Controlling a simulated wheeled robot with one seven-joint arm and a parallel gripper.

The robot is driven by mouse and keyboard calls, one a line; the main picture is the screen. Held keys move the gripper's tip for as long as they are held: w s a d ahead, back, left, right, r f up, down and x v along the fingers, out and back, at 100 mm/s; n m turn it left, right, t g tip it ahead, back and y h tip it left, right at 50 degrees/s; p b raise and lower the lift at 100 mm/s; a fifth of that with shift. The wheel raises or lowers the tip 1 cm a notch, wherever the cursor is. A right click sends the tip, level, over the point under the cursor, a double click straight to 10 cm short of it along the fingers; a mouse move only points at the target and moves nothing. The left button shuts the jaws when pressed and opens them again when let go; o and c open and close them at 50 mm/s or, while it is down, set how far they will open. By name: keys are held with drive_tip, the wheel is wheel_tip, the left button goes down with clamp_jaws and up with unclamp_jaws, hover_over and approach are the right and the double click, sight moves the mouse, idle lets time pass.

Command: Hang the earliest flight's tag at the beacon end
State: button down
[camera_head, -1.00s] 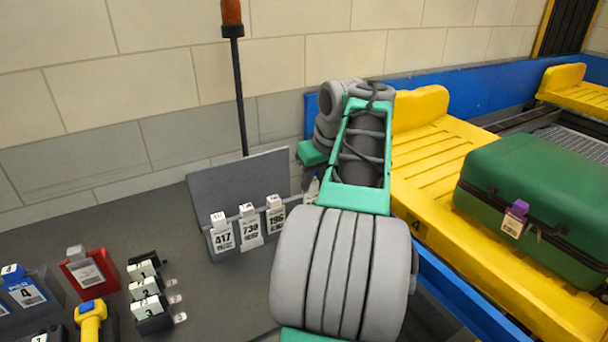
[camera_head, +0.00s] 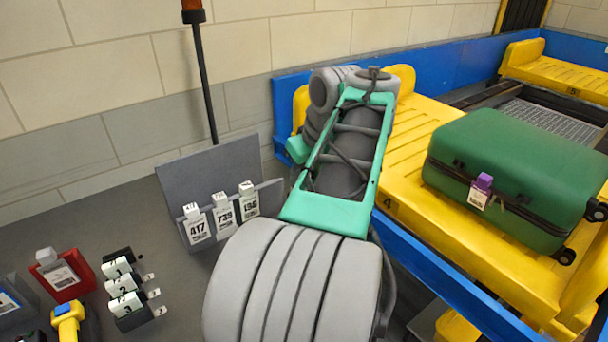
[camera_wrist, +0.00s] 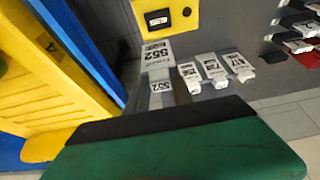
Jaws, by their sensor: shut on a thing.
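A grey rack (camera_head: 205,175) on the counter holds three white tags: 417 (camera_head: 196,225), 739 (camera_head: 223,213) and one that looks like 196 (camera_head: 248,200). My gripper (camera_wrist: 168,92) is hidden behind my arm in the head view. In the wrist view it appears shut on a white tag marked 552 (camera_wrist: 156,52), whose number shows twice. This tag is beside the row of hung tags, on the side away from 417. Flight times are too small to read.
A yellow box with a dark window (camera_wrist: 157,21) is close to tag 552. A green suitcase (camera_head: 510,170) lies on a yellow conveyor tray (camera_head: 405,205) behind a blue rail (camera_head: 440,270). Red (camera_head: 62,275) and black-and-white (camera_head: 125,290) holders stand left on the counter.

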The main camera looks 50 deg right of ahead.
drive_tip(key=shift+r+p, duration=2.4)
drive_tip(key=shift+r, duration=0.2)
drive_tip(key=shift+f, duration=0.1)
